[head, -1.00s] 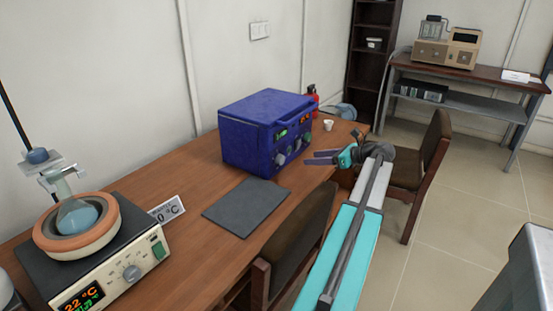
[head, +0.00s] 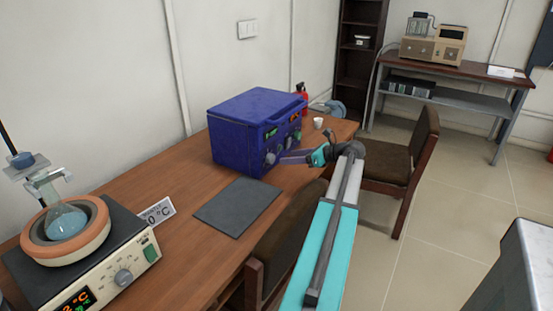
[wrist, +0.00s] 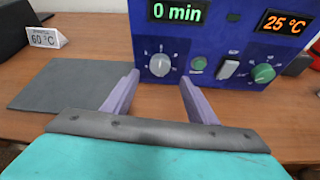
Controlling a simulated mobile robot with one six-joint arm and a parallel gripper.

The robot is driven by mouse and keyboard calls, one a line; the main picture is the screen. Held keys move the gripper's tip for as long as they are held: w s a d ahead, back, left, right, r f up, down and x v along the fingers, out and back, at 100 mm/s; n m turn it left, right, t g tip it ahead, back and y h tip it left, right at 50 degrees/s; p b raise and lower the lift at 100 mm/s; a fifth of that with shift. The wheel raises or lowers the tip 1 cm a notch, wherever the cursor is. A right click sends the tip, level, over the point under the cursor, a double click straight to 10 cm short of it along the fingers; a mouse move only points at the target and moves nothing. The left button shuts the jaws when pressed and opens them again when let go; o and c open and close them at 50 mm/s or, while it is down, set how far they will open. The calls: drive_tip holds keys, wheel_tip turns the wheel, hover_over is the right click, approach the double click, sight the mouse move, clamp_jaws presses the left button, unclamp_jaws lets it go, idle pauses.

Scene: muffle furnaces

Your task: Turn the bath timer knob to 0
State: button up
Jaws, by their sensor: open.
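The blue bath (head: 240,130) stands on the wooden table, and its front panel fills the top of the wrist view (wrist: 220,50). The grey timer knob (wrist: 160,65) sits under a green display (wrist: 178,11) reading "0 min". It also shows in the head view (head: 270,158). A green knob (wrist: 263,73) sits right of it, under an orange display reading 25 °C. My gripper (wrist: 160,78) is open, with its purple fingers left and right of the timer knob in the picture. It is also at the panel in the head view (head: 281,157). Contact with the knob cannot be told.
A dark mat (head: 238,206) lies in front of the bath. A heating plate with a flask (head: 68,222) and a temperature sign (head: 156,212) stand at the left. A white cup (head: 318,122) is beyond the bath. Chairs (head: 400,165) stand along the table's front.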

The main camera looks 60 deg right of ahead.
sight(273, 159)
drive_tip(key=shift+x, duration=3.9)
drive_tip(key=shift+c, duration=0.5)
